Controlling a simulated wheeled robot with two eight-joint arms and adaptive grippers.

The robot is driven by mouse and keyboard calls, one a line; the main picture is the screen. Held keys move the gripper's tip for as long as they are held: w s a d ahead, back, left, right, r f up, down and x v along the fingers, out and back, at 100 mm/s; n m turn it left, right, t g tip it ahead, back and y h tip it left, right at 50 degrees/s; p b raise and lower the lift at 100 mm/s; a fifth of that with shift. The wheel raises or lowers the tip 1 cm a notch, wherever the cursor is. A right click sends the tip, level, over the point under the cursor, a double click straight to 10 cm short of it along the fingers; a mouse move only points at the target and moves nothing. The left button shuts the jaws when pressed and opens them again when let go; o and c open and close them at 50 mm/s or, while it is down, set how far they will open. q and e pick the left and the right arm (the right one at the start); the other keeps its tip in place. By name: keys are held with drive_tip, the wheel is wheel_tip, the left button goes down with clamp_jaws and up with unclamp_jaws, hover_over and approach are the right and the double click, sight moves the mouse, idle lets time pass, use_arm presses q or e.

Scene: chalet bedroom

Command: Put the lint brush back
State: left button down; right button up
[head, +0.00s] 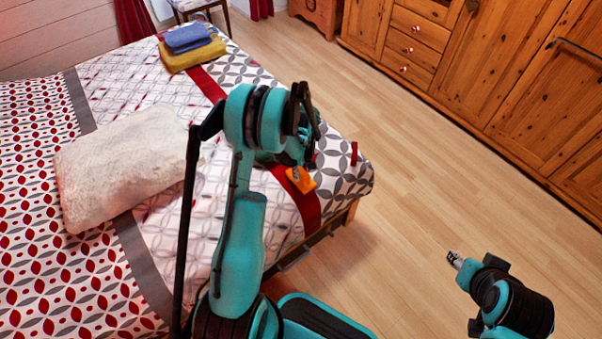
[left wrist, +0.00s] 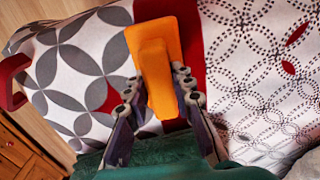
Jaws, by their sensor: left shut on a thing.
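The lint brush appears to be the orange piece (head: 303,179) with a raised block-like handle, over the bed's near right corner. It also shows in the left wrist view (left wrist: 170,33), with my left gripper (left wrist: 157,88) shut on its handle. In the head view my left arm hides much of that left gripper (head: 293,160). The brush is above or on the red stripe of the bedspread; I cannot tell if it touches. My right gripper (head: 455,259) is low at the lower right, over the floor and away from the bed; its jaw opening is unclear.
A small red piece (head: 354,153) stands at the bed's edge; in the left wrist view it looks like a loop (left wrist: 10,82). A pale cushion (head: 125,165) and folded blue and yellow cloths (head: 193,53) lie on the bed. Wooden cabinets (head: 500,75) line the back right; the floor between is clear.

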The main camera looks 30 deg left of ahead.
use_arm(q)
drive_tip(key=shift+f, duration=0.15)
drive_tip(key=c, duration=1.3)
unclamp_jaws()
